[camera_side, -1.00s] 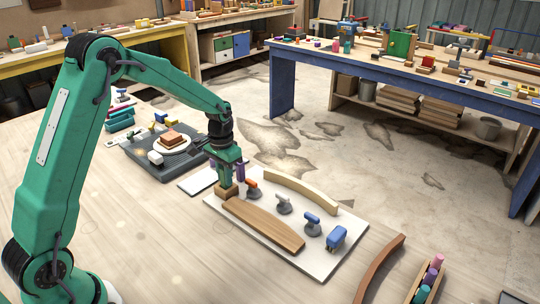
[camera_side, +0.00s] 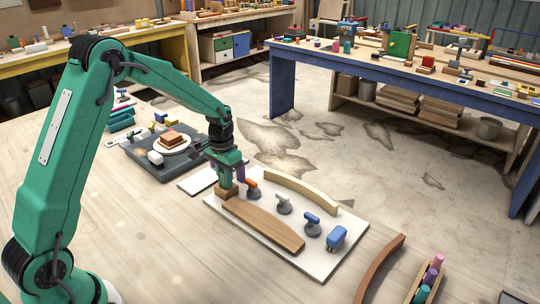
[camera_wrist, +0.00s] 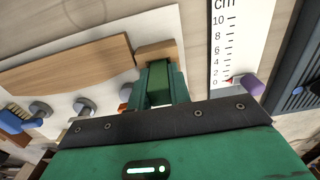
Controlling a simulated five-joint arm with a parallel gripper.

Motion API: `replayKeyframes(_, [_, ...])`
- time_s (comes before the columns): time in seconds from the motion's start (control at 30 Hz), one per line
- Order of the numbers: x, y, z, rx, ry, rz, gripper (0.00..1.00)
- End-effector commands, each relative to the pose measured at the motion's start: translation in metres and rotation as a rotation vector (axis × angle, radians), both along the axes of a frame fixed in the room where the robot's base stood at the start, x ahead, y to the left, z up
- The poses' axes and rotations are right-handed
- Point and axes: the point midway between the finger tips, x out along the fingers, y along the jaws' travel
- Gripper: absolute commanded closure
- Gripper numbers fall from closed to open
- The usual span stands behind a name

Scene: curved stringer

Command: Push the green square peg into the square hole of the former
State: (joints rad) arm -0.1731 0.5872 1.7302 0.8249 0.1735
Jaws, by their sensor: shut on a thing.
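The former is a small tan wood block (camera_side: 227,192) at the left corner of the white board, touching the end of the brown curved plank. It also shows in the wrist view (camera_wrist: 156,52). My gripper (camera_side: 226,182) points down just above it. The fingers are shut on the green square peg (camera_wrist: 159,82), whose face shows between them in the wrist view. The peg's lower end meets the former's top there. The hole is hidden, and I cannot tell how deep the peg sits. In the side view, the peg blends with my green fingers.
The white board (camera_side: 316,262) carries a brown curved plank (camera_side: 262,224), a pale curved strip (camera_side: 301,188) and several clamps, with the orange-handled one (camera_side: 253,188) close to my gripper. A purple piece (camera_wrist: 250,84) lies by the ruler (camera_wrist: 222,45). Bare table lies in front.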

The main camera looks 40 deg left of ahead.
Motion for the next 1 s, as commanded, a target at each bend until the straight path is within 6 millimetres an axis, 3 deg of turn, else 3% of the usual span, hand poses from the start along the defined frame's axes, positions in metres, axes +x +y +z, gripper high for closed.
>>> replayKeyframes(1.0, [0.000,0.000,0.022,0.000,-0.002,0.000,1.00])
